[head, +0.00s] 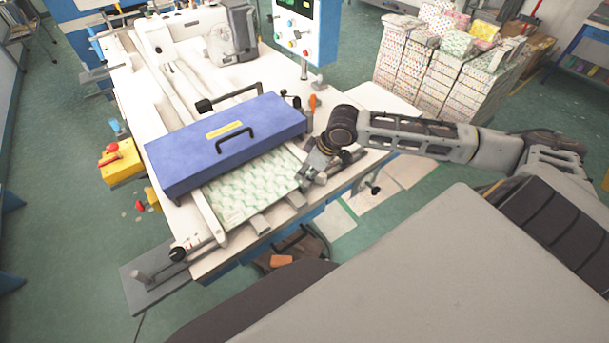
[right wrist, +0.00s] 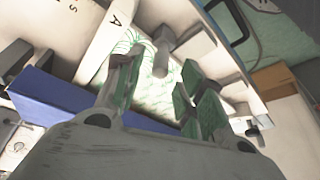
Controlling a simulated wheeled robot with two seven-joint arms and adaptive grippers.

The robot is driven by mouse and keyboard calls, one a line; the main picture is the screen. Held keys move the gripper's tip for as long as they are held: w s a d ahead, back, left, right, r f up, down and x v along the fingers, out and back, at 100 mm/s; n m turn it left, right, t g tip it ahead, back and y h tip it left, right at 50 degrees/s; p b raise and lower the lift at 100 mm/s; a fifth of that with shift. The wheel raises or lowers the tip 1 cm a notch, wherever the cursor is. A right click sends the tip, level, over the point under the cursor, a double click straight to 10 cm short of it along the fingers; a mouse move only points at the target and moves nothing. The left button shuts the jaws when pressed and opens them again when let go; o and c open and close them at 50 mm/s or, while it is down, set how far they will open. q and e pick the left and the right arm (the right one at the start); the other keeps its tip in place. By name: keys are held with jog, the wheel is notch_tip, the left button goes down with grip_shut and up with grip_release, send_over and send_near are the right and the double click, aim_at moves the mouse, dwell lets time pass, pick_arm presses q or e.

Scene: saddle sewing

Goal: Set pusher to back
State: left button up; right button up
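Green-patterned paper sheets (head: 245,188) lie on the white machine bed, partly under a blue cover (head: 215,145) with a black handle. Grey blocks (head: 260,224) stick out at the front edge of the sheets. My right gripper (head: 308,174) is low at the right end of the sheets, beside the cover. In the right wrist view its two fingers (right wrist: 163,85) are spread apart. A grey post-like piece (right wrist: 162,50), perhaps the pusher, shows beyond and between them over the paper (right wrist: 150,88). I cannot tell whether they touch it. My left gripper is out of view.
A control panel (head: 305,25) stands behind the bed. An orange-handled lever (head: 313,103) is close behind my right gripper. Stacks of patterned paper (head: 440,65) fill the back right. A long white rail (head: 205,218) runs along the left of the sheets.

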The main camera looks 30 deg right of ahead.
jog(key=shift+x, duration=1.55)
grip_shut()
